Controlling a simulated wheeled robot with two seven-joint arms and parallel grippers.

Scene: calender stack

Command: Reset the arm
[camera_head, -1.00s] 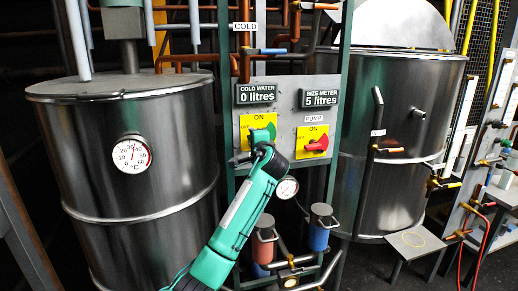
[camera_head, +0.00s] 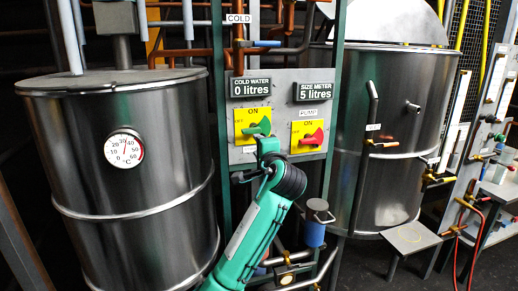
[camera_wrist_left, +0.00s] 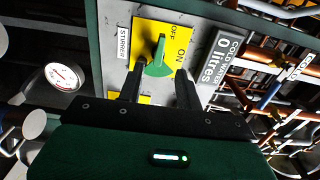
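My left gripper (camera_head: 258,160) is on the green arm that rises from the bottom of the head view. It is just below the green knob (camera_head: 260,127) on its yellow ON/OFF plate. In the left wrist view, the two dark fingers (camera_wrist_left: 160,75) are apart and point toward the green knob (camera_wrist_left: 159,58). The knob shows between and beyond their tips, and nothing is held. The label beside the plate reads STIRRER in the wrist view. My right gripper does not show.
A red knob (camera_head: 312,138) sits right of the green one on the grey panel (camera_head: 284,90). The displays read 0 litres and 5 litres. Steel tanks (camera_head: 130,190) (camera_head: 395,85) stand on both sides. Copper pipes, a blue-bodied pot (camera_head: 315,235) and a small stand (camera_head: 412,237) are nearby.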

